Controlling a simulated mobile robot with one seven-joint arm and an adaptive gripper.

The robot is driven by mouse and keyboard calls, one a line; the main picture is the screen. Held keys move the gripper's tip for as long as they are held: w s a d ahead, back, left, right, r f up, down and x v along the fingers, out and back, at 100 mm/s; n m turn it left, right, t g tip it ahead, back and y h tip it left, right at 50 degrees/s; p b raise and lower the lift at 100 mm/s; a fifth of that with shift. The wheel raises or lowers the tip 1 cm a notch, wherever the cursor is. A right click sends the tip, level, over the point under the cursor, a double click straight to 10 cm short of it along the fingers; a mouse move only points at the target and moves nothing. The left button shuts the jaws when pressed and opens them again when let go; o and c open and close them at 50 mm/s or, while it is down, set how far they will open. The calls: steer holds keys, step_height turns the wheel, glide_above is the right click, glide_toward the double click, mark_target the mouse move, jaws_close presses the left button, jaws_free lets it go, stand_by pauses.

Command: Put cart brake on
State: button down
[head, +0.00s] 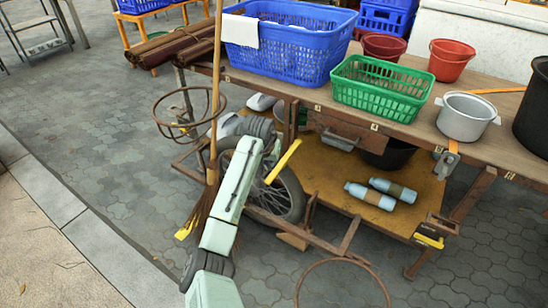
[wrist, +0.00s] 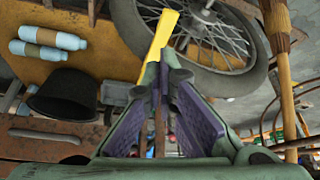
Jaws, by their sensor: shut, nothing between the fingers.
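The cart is a wooden cart with a spoked wheel (head: 290,197), and the wheel also shows in the wrist view (wrist: 238,38). A yellow lever (head: 283,161), apparently the brake, slants beside the wheel in the head view. In the wrist view the yellow lever (wrist: 162,36) stands in front of the wheel, just beyond my fingertips. My gripper (wrist: 164,76) is shut and empty, its tips close to the lever's lower end in the picture. Whether they touch it I cannot tell. In the head view my own arm hides the fingers.
A broom (head: 215,90) stands upright left of the wheel, near my arm. Bottles (head: 370,196) lie on the lower shelf. Paving at left is clear.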

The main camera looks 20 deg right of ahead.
steer(key=v, duration=0.7)
steer(key=shift+r, duration=0.2)
